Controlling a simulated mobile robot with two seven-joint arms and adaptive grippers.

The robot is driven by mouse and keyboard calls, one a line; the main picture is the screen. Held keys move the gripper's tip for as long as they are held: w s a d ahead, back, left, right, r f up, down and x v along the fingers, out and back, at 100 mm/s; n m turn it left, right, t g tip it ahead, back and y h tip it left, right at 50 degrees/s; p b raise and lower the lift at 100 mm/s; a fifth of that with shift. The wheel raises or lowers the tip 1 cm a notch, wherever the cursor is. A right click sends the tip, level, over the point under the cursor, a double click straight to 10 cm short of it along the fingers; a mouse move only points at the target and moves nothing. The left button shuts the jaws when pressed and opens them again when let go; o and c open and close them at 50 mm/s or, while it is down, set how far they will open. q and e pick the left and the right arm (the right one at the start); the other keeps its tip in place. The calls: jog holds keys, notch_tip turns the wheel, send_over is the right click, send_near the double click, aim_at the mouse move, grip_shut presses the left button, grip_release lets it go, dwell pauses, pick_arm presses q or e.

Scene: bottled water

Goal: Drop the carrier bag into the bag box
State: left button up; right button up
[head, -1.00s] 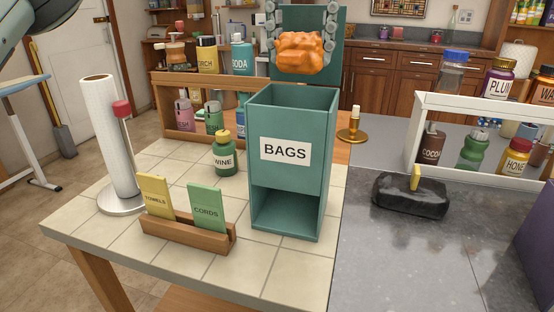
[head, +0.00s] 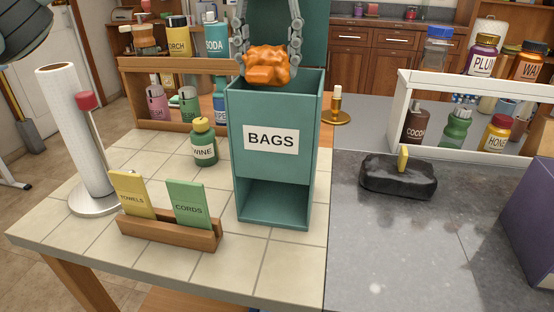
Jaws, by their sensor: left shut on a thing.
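The carrier bag (head: 268,67) is a crumpled orange bundle. My left gripper (head: 268,56) is shut on it, with its two grey fingers on either side. The bag hangs at the open top of the bag box, and its lower part overlaps the box's opening in the head view. The bag box (head: 258,178) is a tall teal box labelled BAGS with an open top and a lower front slot. It stands upright on the tiled counter. The slot looks empty. My right gripper is not in view.
A paper towel roll (head: 75,130) stands at the left. A brass holder (head: 336,114) is behind right. A black bundle (head: 397,179) lies on the grey counter.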

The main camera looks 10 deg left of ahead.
pick_arm(q)
jog(key=shift+f, duration=0.3)
jog(key=o, duration=1)
notch_tip(320, 180, up, 12)
jog(key=shift+r, duration=0.1)
jog(key=shift+f, duration=0.2)
